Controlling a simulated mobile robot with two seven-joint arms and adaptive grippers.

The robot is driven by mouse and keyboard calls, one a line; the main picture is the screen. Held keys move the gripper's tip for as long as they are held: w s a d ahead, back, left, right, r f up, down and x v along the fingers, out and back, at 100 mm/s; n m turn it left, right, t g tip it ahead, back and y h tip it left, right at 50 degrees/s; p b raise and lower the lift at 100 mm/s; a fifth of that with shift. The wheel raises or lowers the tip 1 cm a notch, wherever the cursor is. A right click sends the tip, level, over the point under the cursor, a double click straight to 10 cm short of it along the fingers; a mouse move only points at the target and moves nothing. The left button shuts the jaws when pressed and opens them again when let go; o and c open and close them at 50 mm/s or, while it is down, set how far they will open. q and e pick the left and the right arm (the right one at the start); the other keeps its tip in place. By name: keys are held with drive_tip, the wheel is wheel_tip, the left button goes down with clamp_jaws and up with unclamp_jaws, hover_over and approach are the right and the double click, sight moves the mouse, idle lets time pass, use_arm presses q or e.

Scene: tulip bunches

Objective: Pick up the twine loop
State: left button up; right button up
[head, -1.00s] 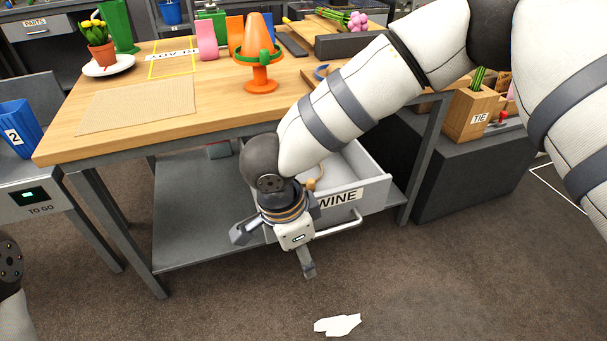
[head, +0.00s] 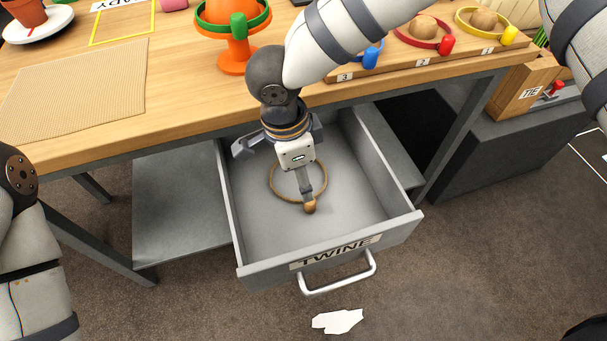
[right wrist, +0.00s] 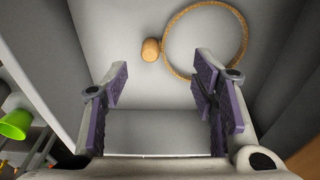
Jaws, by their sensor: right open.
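The twine loop is a thin tan ring (head: 272,190) with a round wooden bead (head: 310,208), lying on the floor of the open drawer labelled TWINE (head: 255,271). My right gripper (head: 274,168) is over the drawer, pointing down, fingers spread and empty. In the head view one finger covers part of the ring. In the right wrist view the ring (right wrist: 165,38) and its bead (right wrist: 151,50) lie beyond the open fingertips (right wrist: 163,78), ring toward the right. Nothing is between the fingers. My left gripper is out of view.
The drawer walls surround the loop, and the front has a metal handle (head: 340,280). The wooden tabletop (head: 180,95) overhangs the back of the drawer. An orange stand with a green ring (head: 238,48) is on it. A white scrap (head: 337,321) lies on the floor.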

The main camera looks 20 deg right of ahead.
sight(311, 207)
drive_tip(key=f, duration=0.2)
drive_tip(key=d+f, duration=0.1)
drive_tip(key=f, duration=0.5)
drive_tip(key=shift+s+d+f, duration=0.25)
drive_tip(key=shift+s+d, duration=0.15)
drive_tip(key=shift+c, duration=0.6)
drive_tip(key=shift+r, duration=0.1)
drive_tip(key=c, duration=0.8)
